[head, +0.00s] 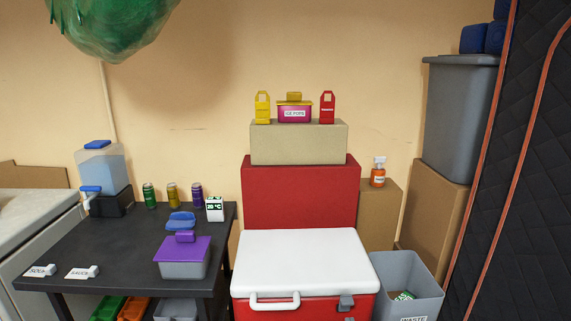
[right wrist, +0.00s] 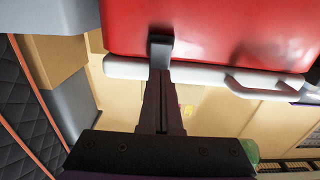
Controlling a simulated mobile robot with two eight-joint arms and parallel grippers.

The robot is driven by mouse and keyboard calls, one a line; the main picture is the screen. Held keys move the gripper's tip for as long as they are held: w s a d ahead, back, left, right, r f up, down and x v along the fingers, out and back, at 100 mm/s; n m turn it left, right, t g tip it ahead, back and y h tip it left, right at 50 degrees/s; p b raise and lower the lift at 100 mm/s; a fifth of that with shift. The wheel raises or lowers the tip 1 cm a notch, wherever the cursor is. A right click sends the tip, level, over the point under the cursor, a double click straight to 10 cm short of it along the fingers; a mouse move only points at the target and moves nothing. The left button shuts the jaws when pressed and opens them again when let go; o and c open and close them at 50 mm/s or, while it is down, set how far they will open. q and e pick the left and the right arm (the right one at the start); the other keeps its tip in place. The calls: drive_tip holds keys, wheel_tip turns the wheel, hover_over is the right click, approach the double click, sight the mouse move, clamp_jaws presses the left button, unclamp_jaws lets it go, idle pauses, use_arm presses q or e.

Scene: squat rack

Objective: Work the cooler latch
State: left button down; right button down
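The cooler has a white lid (head: 306,262) and a red body (head: 318,311), cut off by the bottom edge of the head view. Its grey latch (head: 346,302) sits at the front right, below the lid's edge. In the upside-down right wrist view, the latch (right wrist: 160,48) lies across the edge between red body and white lid. My right gripper (right wrist: 160,75) points straight at the latch; its dark fingers look closed together. The fingertips overlap the latch's near end in the picture; whether they touch it is unclear. The lid looks closed. Neither gripper shows in the head view.
A white handle (head: 275,301) sits on the lid's front left. A grey waste bin (head: 408,285) stands close at the cooler's right. A dark table (head: 120,245) with a purple-lidded box (head: 183,257) is at its left. A red box (head: 300,192) stands behind.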

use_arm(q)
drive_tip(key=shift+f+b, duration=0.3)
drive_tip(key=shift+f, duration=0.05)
use_arm(e)
drive_tip(key=s, duration=0.4)
drive_tip(key=shift+s+d, duration=0.1)
drive_tip(key=shift+s, duration=0.25)
